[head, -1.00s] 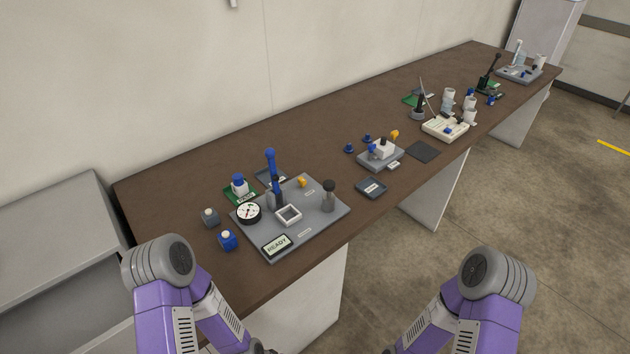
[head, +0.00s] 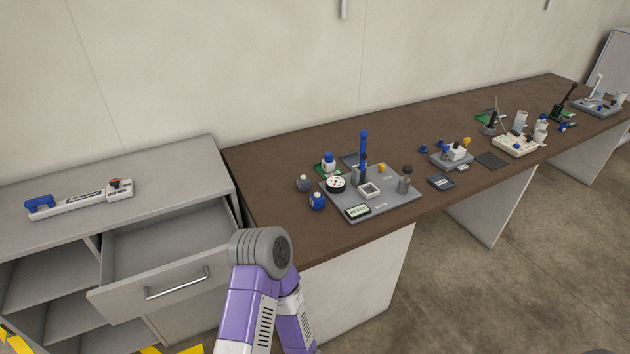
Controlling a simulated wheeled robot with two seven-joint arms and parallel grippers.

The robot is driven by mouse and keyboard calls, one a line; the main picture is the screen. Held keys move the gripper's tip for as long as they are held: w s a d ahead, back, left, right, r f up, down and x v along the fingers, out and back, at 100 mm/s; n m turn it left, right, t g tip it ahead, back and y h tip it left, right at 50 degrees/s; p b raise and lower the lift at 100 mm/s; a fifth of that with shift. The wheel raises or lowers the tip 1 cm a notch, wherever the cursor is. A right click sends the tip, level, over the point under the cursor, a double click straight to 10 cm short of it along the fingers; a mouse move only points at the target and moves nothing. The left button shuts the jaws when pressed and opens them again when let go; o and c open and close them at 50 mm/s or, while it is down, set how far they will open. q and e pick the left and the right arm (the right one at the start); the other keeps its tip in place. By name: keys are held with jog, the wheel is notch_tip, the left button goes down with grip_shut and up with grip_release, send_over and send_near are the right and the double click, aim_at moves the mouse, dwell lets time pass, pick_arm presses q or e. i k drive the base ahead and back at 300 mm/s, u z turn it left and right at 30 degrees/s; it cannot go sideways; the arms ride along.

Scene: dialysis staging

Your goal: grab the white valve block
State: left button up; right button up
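A white block (head: 455,152) with a dark knob sits on a small grey plate (head: 437,161) in the middle of the brown table. A second white block with a blue top (head: 328,162) stands on a green pad near the table's left end. I cannot tell for sure which of them is the valve block. One of my purple arms shows at the bottom, beside the table's front left corner. Neither of my grippers is in view.
A grey board (head: 405,207) holds a dial, a blue-handled post and a READY display. On the left stands a grey cabinet (head: 190,168) with an open, empty-looking drawer (head: 150,282). A white tool with a blue handle (head: 80,200) lies on it. A cream tray (head: 514,148) stands farther right.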

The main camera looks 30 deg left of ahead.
aim_at(328, 168)
jog(key=u, duration=1)
jog(key=i, duration=0.4)
jog(key=u, duration=3.3)
jog(key=k, duration=1.05)
jog(key=z, duration=1.05)
